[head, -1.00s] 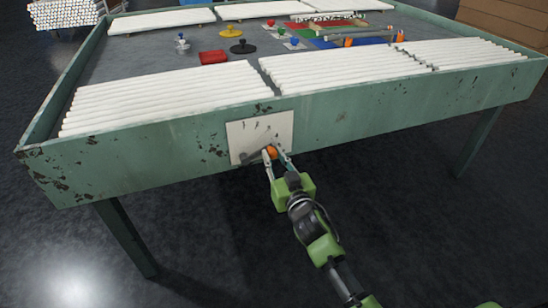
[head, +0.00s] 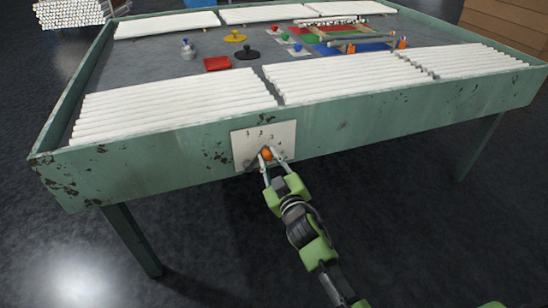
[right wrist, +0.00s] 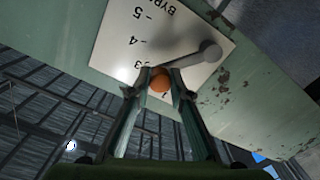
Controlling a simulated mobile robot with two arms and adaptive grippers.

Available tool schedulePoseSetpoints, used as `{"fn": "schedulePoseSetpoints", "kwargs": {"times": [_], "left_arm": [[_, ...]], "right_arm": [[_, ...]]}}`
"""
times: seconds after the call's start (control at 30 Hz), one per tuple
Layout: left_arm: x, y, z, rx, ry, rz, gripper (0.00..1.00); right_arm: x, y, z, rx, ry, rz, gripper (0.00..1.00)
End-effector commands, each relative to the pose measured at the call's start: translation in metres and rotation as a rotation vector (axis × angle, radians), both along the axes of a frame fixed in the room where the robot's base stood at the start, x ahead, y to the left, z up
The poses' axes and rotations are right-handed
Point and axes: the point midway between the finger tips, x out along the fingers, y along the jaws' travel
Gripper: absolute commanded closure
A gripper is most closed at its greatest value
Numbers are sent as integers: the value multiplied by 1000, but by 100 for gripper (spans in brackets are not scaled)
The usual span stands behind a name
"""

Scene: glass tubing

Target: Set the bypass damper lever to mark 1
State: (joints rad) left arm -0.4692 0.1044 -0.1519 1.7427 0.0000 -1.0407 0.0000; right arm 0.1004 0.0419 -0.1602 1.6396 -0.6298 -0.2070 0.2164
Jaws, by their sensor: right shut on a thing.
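The bypass damper plate (head: 240,138) is white and sits on the table's green front side, with several numbered marks. The damper lever is a grey bar (right wrist: 188,58) with a round grey hub (right wrist: 210,50) and an orange knob (head: 266,154). The knob (right wrist: 160,81) lies between the fingertips of my right gripper (head: 274,162), which is shut on it. The exact mark the lever points at cannot be told. My left gripper is not in view.
White glass tubes (head: 175,105) lie in rows along the table's front edge. A red tray (head: 217,64), a black knobbed disc (head: 247,53) and a yellow one (head: 235,36) lie farther back. The floor (head: 390,220) in front of the table looks clear.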

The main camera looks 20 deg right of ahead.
Motion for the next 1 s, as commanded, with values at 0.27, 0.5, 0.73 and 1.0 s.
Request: {"fn": "schedulePoseSetpoints", "kwargs": {"times": [0.27,0.5,0.73,1.0], "left_arm": [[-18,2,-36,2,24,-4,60],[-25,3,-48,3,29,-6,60],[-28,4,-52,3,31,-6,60],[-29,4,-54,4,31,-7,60]], "right_arm": [[-1,19,13,-257,-9,1,100],[-1,32,17,-439,-14,1,100],[-1,41,18,-552,-19,1,100],[-2,45,18,-608,-21,2,100]]}}
